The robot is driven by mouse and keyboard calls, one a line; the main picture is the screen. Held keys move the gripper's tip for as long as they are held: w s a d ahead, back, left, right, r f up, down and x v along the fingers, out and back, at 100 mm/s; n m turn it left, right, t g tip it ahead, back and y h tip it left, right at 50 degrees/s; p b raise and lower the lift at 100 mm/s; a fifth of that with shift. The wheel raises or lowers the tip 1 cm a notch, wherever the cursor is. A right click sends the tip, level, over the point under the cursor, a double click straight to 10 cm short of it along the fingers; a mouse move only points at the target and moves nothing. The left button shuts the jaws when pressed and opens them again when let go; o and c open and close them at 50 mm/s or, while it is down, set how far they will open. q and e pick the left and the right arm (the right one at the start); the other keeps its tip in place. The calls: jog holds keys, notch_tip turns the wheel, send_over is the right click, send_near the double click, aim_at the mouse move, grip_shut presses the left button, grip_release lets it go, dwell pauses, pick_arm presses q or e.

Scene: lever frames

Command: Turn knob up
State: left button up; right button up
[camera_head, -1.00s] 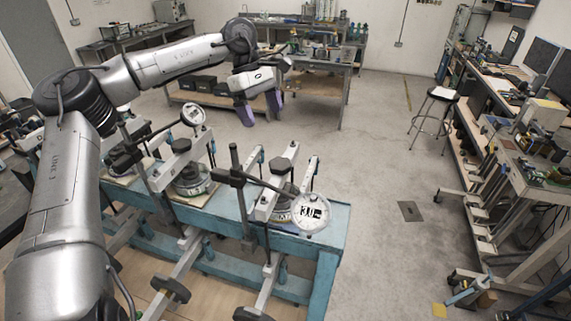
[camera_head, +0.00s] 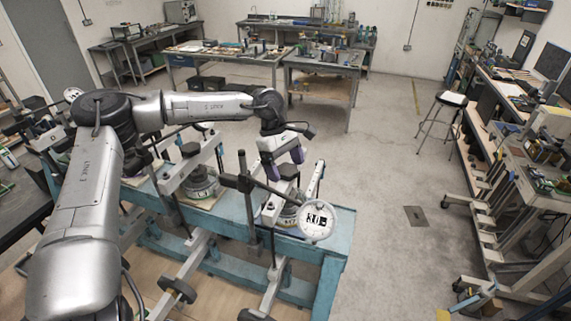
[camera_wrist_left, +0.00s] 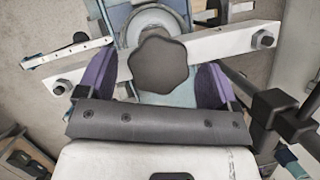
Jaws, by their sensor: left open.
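A black lobed knob (camera_wrist_left: 160,65) sits in the middle of the left wrist view, above a pale metal bar (camera_wrist_left: 225,41) and a round grey part. In the head view the knob (camera_head: 289,172) is just below my left gripper, at the right end of the blue bench. My left gripper (camera_head: 284,161) is open and empty, pointing down. In the left wrist view its purple fingers (camera_wrist_left: 155,80) stand apart, one on each side of the knob. I cannot tell whether they are level with it. My right gripper is not in view.
A round dial gauge (camera_head: 318,221) on a black arm stands right of the knob on the blue bench (camera_head: 335,254). Another clamp with a black knob (camera_head: 190,150) is to the left. A stool (camera_head: 452,98) stands on open floor at right.

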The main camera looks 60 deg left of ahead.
pick_arm(q)
jog(key=shift+c, duration=0.5)
jog(key=c, duration=0.8)
